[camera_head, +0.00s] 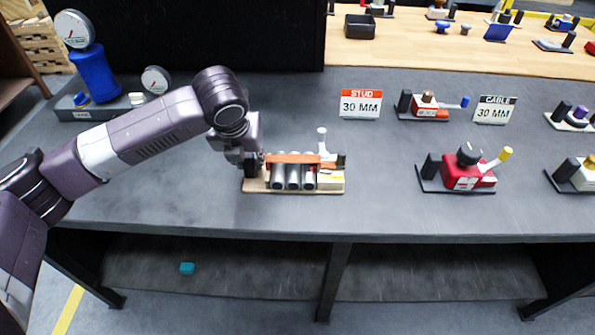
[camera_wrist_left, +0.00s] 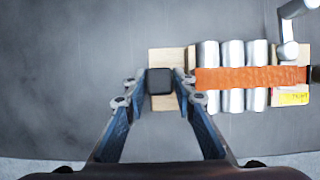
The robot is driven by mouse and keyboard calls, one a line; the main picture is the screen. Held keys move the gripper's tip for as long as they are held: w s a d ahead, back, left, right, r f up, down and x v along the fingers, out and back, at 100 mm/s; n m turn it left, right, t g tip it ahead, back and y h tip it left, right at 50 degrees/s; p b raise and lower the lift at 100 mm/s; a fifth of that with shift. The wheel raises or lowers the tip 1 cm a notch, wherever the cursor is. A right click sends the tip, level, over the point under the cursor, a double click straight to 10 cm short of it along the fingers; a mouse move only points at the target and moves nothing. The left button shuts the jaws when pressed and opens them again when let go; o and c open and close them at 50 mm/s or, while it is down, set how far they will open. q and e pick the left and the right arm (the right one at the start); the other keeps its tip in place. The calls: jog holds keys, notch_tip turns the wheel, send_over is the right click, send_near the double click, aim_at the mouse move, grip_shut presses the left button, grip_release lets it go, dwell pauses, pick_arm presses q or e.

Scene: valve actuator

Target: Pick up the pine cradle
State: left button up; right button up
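The pine cradle (camera_head: 310,188) is a light wooden base on the grey table near its front edge. It holds several grey cylinders under an orange strap, with a grey lever and a dark post at its right end. The wrist view shows its bare wood (camera_wrist_left: 163,103) around a black block at the left end. My left gripper (camera_head: 253,170) is at that end. In the wrist view its two fingers (camera_wrist_left: 161,78) stand on either side of the black block, very close to it; whether both press on it cannot be told. My right gripper is out of view.
A red device with a yellow handle (camera_head: 468,179) stands to the right, and a smaller red one (camera_head: 428,106) behind it. STUD (camera_head: 361,104) and CABLE (camera_head: 494,109) signs stand behind. A blue gauge unit (camera_head: 94,72) is at the back left. The table around the cradle is clear.

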pick_arm(q)
jog(key=shift+w+f, duration=0.3)
jog(key=shift+f, duration=0.3)
grip_shut()
jog(key=shift+r, duration=0.15)
jog(key=shift+r, duration=0.15)
notch_tip(320, 180, up, 8)
jog(key=shift+r, duration=0.15)
jog(key=shift+f, duration=3.95)
